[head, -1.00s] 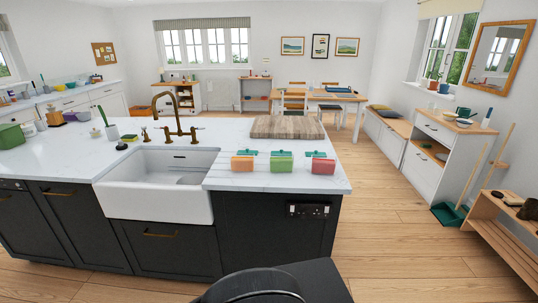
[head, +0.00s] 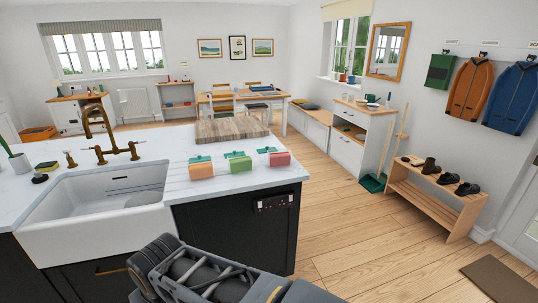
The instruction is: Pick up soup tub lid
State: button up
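Three small tubs stand in a row on the white worktop right of the sink in the head view: an orange one (head: 201,171), a green one (head: 240,166) and a pink-red one (head: 279,159). A flat teal piece that looks like a lid lies at the back of each: behind the orange tub (head: 200,159), the green tub (head: 234,154) and the red tub (head: 266,150). I cannot tell which tub is for soup. Dark parts of my arm show at the bottom, apart from the tubs. I cannot make out any gripper fingertips.
The white sink (head: 100,205) with a bronze tap (head: 98,125) is left of the tubs. A wooden board (head: 232,130) lies behind them. The island's dark front (head: 240,230) stands between me and the worktop. Open wooden floor is on the right, before a shoe rack (head: 435,195).

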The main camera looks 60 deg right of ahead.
aim_at(200, 157)
jog(key=z, duration=0.9)
jog(key=i, duration=1.65)
